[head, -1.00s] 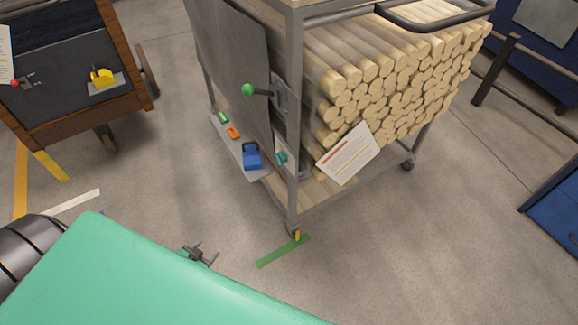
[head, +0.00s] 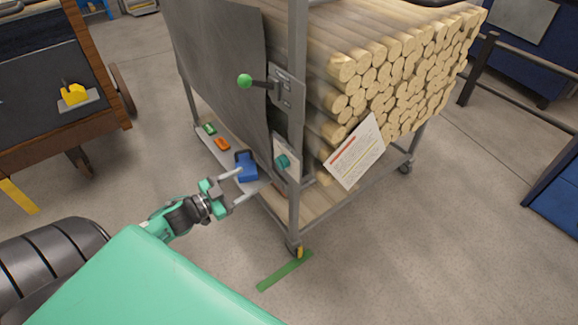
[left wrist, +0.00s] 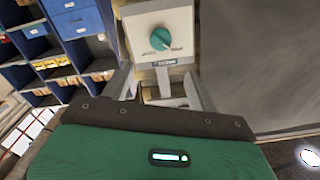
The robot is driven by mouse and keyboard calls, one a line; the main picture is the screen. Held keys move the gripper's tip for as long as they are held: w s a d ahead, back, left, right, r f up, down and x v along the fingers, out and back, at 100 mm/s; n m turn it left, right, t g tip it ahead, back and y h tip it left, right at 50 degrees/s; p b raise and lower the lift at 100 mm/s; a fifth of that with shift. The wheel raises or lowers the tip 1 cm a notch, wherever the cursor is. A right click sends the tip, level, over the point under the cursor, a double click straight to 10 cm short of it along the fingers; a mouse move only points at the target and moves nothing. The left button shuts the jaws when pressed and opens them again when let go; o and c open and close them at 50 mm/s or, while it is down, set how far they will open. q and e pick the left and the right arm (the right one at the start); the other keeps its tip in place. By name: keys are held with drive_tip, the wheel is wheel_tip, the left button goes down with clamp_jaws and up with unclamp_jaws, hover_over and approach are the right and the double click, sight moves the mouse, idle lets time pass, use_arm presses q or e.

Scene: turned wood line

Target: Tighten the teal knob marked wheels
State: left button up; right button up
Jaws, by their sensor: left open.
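The teal knob (head: 283,161) sits on a pale plate on the cart's near corner, beside the metal post. It also shows in the left wrist view as a round teal dial (left wrist: 158,38) with a pale pointer bar, on a white panel with a small dark label below it that is too small to read. My left gripper (head: 247,184) is open and empty, to the left of and slightly below the knob, apart from it. In the left wrist view its fingers (left wrist: 162,88) stand apart below the knob panel. My right gripper is not in view.
The cart (head: 297,120) holds stacked round wood rods. A green-balled lever (head: 246,81) sticks out above the knob. A blue object (head: 246,168), an orange one (head: 222,144) and a green one (head: 209,129) sit on the side ledge. A tilted paper sheet (head: 356,152) is right of the knob.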

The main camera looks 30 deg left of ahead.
sight(281, 163)
use_arm(q)
drive_tip(key=b+x, duration=0.1)
drive_tip(key=x, duration=1.1)
drive_tip(key=shift+w, duration=0.15)
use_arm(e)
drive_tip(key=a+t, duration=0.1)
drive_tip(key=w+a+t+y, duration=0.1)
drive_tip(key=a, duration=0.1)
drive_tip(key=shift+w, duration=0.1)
use_arm(q)
drive_tip(key=c, duration=1)
